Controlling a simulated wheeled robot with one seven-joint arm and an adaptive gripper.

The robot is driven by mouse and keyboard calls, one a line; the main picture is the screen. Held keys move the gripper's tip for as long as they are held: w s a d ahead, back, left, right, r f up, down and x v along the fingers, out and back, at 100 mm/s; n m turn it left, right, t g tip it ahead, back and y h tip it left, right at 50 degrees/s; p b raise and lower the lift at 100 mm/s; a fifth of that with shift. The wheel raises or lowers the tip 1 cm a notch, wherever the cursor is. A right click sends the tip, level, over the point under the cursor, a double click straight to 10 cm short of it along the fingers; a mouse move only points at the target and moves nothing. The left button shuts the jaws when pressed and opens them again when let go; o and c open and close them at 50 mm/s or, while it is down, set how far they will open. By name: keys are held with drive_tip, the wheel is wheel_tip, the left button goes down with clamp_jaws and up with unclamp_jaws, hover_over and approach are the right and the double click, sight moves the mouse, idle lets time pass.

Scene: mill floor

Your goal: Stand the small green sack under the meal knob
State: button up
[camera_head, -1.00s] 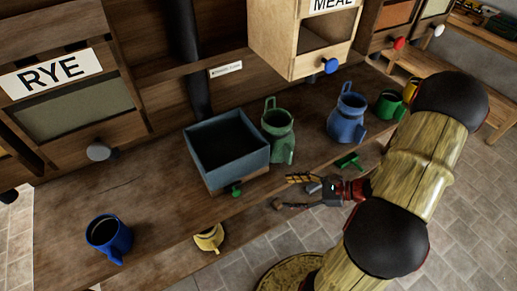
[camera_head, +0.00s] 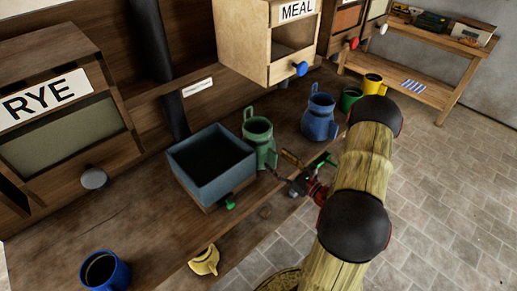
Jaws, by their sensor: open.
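The small green sack (camera_head: 258,148), a rounded green body with a narrower neck and loops, stands upright on the bench, right of the blue-grey box. The blue meal knob (camera_head: 300,69) is on the front of the pale wooden bin with the MEAL label (camera_head: 297,10), above and right of the sack. My gripper (camera_head: 280,166) is open, just right of the sack's lower part. Its fingers point left towards the sack. I cannot tell whether a finger touches it. Nothing shows between the fingers.
A similar blue sack (camera_head: 320,122) stands below and right of the meal knob. A green mug (camera_head: 350,98) and yellow mug (camera_head: 372,84) are beyond it. The blue-grey box (camera_head: 212,180) is close left of the green sack. A blue mug (camera_head: 105,270) stands front left.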

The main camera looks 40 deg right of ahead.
sight(272, 156)
drive_tip(key=shift+w+f+b, duration=0.1)
drive_tip(key=shift+w+b, duration=0.3)
drive_tip(key=shift+w, duration=1.45)
drive_tip(key=shift+a, duration=0.1)
drive_tip(key=shift+c, duration=0.9)
clamp_jaws()
